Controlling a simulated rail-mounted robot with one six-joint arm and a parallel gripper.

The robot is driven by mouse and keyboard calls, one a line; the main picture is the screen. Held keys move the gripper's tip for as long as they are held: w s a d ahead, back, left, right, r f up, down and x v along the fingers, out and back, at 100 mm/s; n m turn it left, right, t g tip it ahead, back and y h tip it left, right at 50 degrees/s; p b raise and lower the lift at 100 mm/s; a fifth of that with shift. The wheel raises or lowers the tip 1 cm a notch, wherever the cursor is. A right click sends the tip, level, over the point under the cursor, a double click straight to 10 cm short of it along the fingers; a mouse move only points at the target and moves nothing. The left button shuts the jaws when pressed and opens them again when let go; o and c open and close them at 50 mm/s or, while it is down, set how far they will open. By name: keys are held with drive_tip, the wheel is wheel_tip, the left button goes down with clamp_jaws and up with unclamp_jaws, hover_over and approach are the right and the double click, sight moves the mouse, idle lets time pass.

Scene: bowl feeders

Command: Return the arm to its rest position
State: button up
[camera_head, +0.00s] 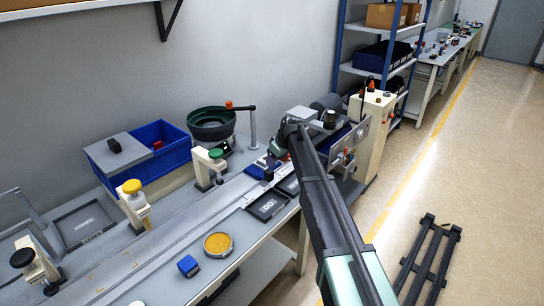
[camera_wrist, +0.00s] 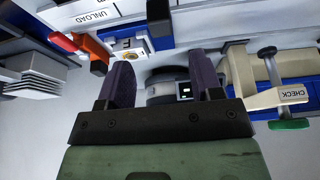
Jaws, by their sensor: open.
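My arm (camera_head: 325,195) reaches from the lower right of the head view up to the far end of the bench. My gripper's fingertips are hard to make out there, beside the bench's machinery. In the wrist view my gripper (camera_wrist: 164,72) shows two dark purple fingers standing apart, with nothing held between them. A dark round device with a small lit display (camera_wrist: 185,90) shows in the gap behind them. I cannot tell how far it is from the fingers.
The bench (camera_head: 165,285) carries a blue bin (camera_head: 165,142), a green bowl feeder (camera_head: 211,125), a yellow-filled round dish (camera_head: 218,244) and a blue block (camera_head: 188,265). A cream cabinet (camera_head: 372,125) stands behind my arm. A dark pallet (camera_head: 428,262) lies on the otherwise open floor at right.

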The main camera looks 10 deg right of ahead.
drive_tip(key=s+d+m+g+h, duration=0.1)
drive_tip(key=s+d+m, duration=0.1)
drive_tip(key=s, duration=1.2)
drive_tip(key=s+d+m+g+h, duration=0.1)
drive_tip(key=s+m, duration=0.3)
drive_tip(key=s, duration=1)
drive_tip(key=s+d+m+g+h, duration=0.1)
drive_tip(key=s+d+m, duration=0.1)
drive_tip(key=s, duration=1.1)
drive_tip(key=shift+s+d+f+m, duration=0.4)
drive_tip(key=shift+d+f, duration=0.05)
drive_tip(key=shift+d, duration=0.25)
